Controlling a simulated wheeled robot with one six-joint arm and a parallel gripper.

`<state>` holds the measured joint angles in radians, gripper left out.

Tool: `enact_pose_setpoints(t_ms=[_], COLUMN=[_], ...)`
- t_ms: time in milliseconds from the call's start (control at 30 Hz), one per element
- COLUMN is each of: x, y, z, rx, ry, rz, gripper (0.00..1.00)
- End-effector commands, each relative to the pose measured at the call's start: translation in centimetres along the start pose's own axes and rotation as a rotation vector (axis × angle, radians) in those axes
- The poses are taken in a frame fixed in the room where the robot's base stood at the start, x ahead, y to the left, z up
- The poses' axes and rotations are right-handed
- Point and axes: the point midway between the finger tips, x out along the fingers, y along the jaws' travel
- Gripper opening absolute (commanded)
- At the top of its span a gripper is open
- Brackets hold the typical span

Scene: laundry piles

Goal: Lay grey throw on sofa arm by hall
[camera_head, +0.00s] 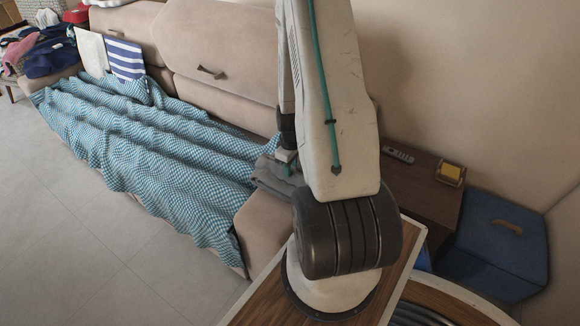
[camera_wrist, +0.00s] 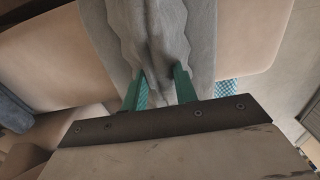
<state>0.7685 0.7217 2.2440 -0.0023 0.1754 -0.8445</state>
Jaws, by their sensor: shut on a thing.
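The grey throw (camera_head: 272,178) is a folded grey cloth at the near end of the sofa, partly hidden behind my arm. In the wrist view the throw (camera_wrist: 150,30) hangs in creases between and beyond the teal fingers. My gripper (camera_wrist: 160,88) is shut on the throw, with a fold pinched between its fingers. In the head view my gripper (camera_head: 287,166) is over the throw. The near beige sofa arm (camera_head: 262,228) is just below the throw. Beige upholstery shows on both sides of the throw in the wrist view. I cannot tell how much of it rests on the arm.
A teal checked cover (camera_head: 150,150) drapes the sofa seat. A striped cloth (camera_head: 124,58) and a white cloth (camera_head: 92,52) hang on the backrest. Clothes (camera_head: 45,50) lie piled far left. A side table (camera_head: 418,190) and a blue box (camera_head: 497,245) stand right. Floor at left is clear.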

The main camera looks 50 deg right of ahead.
Motion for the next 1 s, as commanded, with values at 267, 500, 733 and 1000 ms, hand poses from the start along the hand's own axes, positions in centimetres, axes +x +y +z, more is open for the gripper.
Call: enact_pose_setpoints(t_ms=[267,500,733,1000], x=[0.2,-0.2,-3.6,-9.0], y=[0.0,0.0,0.1,0.1], z=[0.0,0.0,-0.1,-0.1], rx=[0.000,0.000,0.000,0.000], ry=[0.000,0.001,0.003,0.003], rz=[0.000,0.001,0.004,0.003], gripper=[0.50,0.50,0.50,0.50])
